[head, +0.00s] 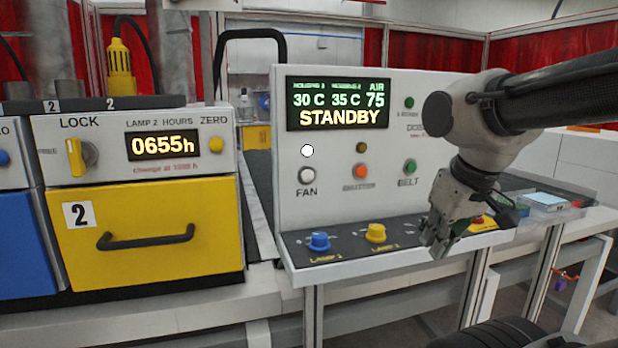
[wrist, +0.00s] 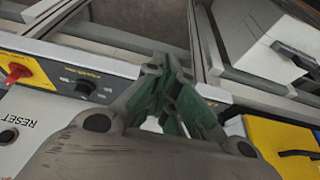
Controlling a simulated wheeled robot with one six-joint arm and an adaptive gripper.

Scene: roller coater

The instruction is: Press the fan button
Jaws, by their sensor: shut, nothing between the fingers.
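The fan button (head: 307,175) is a pale round button on the upright face of the control panel (head: 440,95), above the label FAN. A white round light (head: 307,150) sits just above it. My gripper (head: 436,243) is at the panel's right front, pointing down, well to the right of the fan button and lower than it. The gripper also shows in the wrist view (wrist: 172,92), with its green-padded fingers together and empty. The fan button is not seen in the wrist view.
The panel display (head: 338,104) reads STANDBY. An orange button (head: 360,171) and a green belt button (head: 410,166) stand right of FAN. A blue knob (head: 319,241) and a yellow knob (head: 376,233) rise from the ledge. A yellow drawer (head: 150,215) is at left.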

